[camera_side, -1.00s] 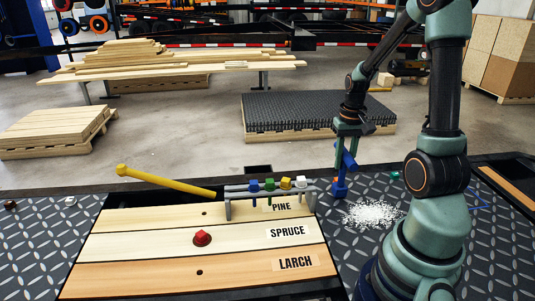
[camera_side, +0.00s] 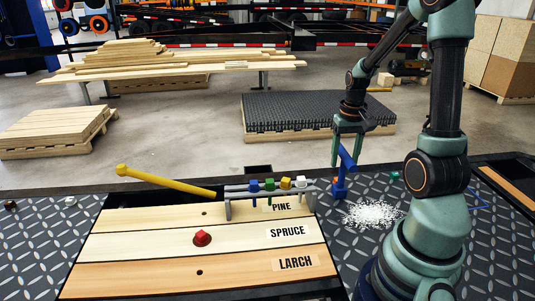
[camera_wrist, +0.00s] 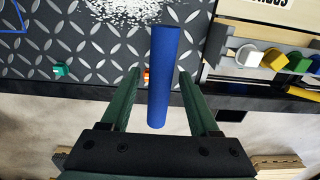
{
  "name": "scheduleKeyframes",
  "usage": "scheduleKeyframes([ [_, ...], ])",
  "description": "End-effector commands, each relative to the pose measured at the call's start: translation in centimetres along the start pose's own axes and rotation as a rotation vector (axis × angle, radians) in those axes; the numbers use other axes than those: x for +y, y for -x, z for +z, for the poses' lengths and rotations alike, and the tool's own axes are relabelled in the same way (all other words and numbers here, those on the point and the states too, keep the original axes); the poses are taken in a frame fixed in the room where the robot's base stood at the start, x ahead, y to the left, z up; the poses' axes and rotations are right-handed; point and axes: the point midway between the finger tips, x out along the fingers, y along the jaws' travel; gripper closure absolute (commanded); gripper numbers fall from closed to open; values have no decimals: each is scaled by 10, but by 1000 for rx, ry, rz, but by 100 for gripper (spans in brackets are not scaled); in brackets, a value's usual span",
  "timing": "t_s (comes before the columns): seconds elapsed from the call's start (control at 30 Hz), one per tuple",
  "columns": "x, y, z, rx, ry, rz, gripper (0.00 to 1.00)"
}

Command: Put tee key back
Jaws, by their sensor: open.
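The blue tee key (camera_side: 340,186) stands about upright on the dark checker-plate deck, right of the planks, with its crossbar at the top. In the wrist view its blue crossbar (camera_wrist: 163,80) lies between my fingers, with a gap visible on each side. My gripper (camera_side: 347,155) is open, pointing down with a finger on either side of the crossbar; its fingers also show in the wrist view (camera_wrist: 160,90). The key's lower end is partly hidden in the wrist view. I cannot tell whether it sits in a holder.
A grey rack (camera_side: 238,195) with several coloured tool heads stands at the PINE plank (camera_side: 160,217). A red knob (camera_side: 202,238) sits on the SPRUCE plank. A yellow bar (camera_side: 165,182) slants behind. White shavings (camera_side: 372,214) lie right of the key; a teal piece (camera_wrist: 61,69) lies nearby.

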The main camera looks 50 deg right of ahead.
Motion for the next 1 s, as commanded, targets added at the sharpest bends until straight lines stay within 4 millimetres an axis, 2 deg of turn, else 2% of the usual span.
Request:
scheduleKeyframes([
  [0.4, 0, 83, -1, 6, 0, 0, 38],
  [0.5, 0, 96, -1, 4, 0, 0, 38],
  [0.7, -5, 111, 1, 10, 14, 0, 38],
  [0.77, -16, 115, 4, 29, 47, -2, 38],
  [0.83, -36, 121, 12, 69, 113, -6, 38],
  [1.0, -107, 136, 50, 219, 360, -45, 38],
])
